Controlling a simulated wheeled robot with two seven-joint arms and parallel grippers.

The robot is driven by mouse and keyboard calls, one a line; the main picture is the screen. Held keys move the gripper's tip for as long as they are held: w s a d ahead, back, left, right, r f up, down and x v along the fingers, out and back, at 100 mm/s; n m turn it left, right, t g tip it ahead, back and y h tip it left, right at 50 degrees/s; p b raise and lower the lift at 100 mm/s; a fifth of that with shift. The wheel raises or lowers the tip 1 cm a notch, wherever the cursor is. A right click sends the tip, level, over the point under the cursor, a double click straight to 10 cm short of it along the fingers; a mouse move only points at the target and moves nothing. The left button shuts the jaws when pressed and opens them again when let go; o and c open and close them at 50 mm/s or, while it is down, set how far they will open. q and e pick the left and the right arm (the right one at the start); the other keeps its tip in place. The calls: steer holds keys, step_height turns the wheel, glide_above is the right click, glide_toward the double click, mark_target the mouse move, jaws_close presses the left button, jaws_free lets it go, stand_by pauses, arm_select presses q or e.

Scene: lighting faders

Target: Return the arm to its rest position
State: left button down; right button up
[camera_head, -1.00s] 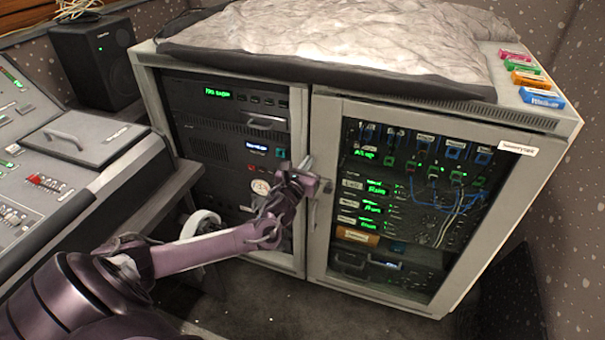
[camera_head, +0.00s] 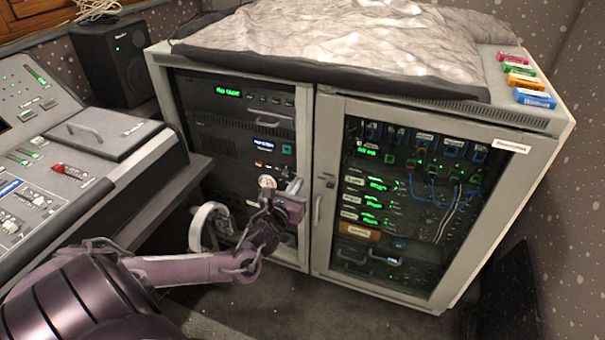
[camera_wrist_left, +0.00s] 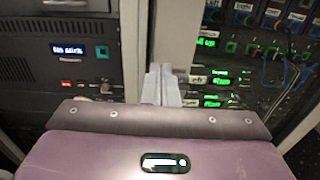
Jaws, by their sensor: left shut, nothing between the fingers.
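My left arm comes in from the lower left in the head view. Its gripper (camera_head: 295,186) is in front of the left door of the equipment rack, near the middle post. In the left wrist view the gripper's fingers (camera_wrist_left: 161,84) are together with nothing between them, pointing at the rack's middle post. The rack cabinet (camera_head: 313,180) has two glazed doors, both looking closed. The right door's handle (camera_head: 318,208) is just right of the gripper, and a gap seems to show between them. My right gripper is not in view.
A mixing console (camera_head: 60,190) with faders stands at the left, close to my arm. A speaker (camera_head: 112,65) stands behind it. A grey cloth (camera_head: 330,40) and several coloured labelled blocks (camera_head: 535,98) lie on the rack. Carpeted floor (camera_head: 300,305) is free in front.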

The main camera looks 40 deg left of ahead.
arm_select(q)
steer(key=shift+v, duration=0.8)
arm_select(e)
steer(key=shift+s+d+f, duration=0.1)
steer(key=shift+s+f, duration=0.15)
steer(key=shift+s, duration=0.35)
